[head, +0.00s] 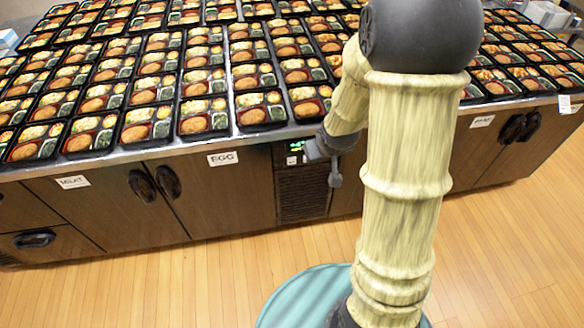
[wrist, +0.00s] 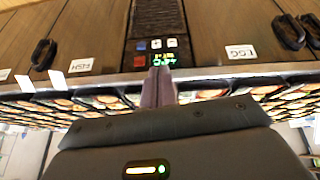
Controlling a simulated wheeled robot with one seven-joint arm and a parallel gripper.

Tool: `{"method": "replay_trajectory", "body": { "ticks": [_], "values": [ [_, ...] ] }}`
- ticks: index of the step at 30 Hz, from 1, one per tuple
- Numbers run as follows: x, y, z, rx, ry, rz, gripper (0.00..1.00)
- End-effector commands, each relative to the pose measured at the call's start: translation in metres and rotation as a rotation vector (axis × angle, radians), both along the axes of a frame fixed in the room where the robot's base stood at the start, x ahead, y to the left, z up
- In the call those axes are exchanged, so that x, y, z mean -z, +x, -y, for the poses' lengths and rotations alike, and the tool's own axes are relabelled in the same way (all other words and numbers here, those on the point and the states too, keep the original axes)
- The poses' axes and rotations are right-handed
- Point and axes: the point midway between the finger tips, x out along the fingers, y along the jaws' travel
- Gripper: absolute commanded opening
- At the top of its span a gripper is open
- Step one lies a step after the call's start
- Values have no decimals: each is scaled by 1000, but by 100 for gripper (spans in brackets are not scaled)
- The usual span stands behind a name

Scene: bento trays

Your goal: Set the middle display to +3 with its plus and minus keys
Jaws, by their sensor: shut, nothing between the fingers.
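The control panel with the green-lit display (head: 296,146) is set in the front of the counter, partly behind my arm in the head view. In the wrist view the picture is upside down, and the display (wrist: 164,60) shows green digits too blurred to read surely.
The counter top (head: 180,150) is covered with rows of bento trays (head: 205,118). Cabinet doors with dark handles and an EGG label (head: 222,158) flank the panel. A dark vent (head: 302,192) lies below it. The wooden floor (head: 180,285) in front is clear.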

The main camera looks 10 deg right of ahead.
Motion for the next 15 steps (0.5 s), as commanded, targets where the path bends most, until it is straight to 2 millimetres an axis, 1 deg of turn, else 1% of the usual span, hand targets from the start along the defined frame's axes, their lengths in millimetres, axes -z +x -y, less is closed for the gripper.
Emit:
{"method": "replay_trajectory", "body": {
  "ticks": [1,2,3,5,6,8,9,10,12,14,15],
  "values": [
    [30,16,4,-20,3,25,0],
    [40,26,5,-35,5,46,0],
    [55,38,7,-56,11,73,0],
    [77,54,8,-87,24,114,0],
    [92,64,8,-109,35,141,0],
    [115,78,8,-141,57,180,0],
    [131,86,7,-162,75,204,0],
    [142,92,7,-178,89,224,0],
    [171,102,4,-216,129,266,0],
    [195,109,1,-247,168,300,0],
    [211,112,-2,-267,197,324,0]
  ]
}}
